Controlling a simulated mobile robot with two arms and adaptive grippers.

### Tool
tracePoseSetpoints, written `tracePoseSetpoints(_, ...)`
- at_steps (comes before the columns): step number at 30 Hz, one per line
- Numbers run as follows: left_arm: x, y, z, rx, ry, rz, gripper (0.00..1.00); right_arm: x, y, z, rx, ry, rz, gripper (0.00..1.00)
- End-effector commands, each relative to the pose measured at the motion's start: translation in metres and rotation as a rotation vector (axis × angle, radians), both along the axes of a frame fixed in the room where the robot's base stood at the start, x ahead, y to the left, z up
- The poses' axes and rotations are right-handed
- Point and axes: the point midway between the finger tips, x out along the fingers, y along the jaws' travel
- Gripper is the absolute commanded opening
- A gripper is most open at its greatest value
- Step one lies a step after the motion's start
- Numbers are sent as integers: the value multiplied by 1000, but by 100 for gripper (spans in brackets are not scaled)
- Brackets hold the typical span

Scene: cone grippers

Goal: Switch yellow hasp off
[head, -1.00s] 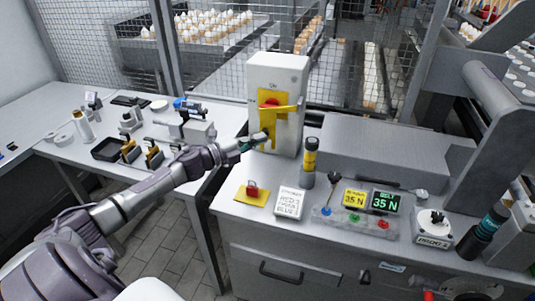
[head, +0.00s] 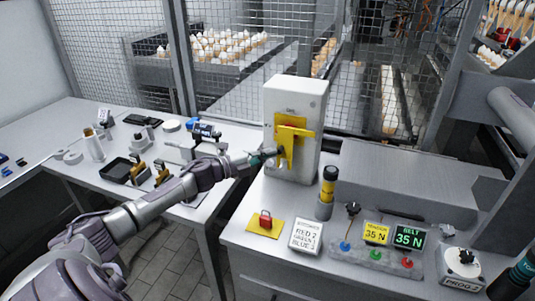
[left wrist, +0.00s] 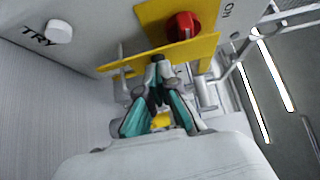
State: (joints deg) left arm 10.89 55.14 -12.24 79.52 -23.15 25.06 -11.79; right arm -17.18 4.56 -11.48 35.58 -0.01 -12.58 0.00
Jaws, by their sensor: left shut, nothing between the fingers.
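The yellow hasp (head: 296,132) is on the front of a white switch box (head: 308,105). In the left wrist view the yellow hasp (left wrist: 150,53) runs across, just below the red knob (left wrist: 184,25). My left gripper (head: 274,153) is at the hasp's lower left. Its fingertips (left wrist: 157,66) are together and empty, close against the hasp's edge; I cannot tell whether they touch.
A button panel (head: 375,254) is at right. Mesh fencing (head: 230,60) stands behind.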

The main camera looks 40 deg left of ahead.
Motion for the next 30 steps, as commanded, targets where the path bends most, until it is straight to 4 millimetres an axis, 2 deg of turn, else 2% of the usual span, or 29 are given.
tracePoseSetpoints(11, 1, 1, 4, -1, -6, 5, 0, -3, -2, 0, -3, 4, 0, 40)
tracePoseSetpoints(16, -7, 5, 3, -2, -4, 5, 0, -2, -2, 0, -3, 3, 1, 40)
tracePoseSetpoints(30, -82, 35, -1, -1, 3, 3, 0, -1, -1, 0, -1, 2, 0, 40)
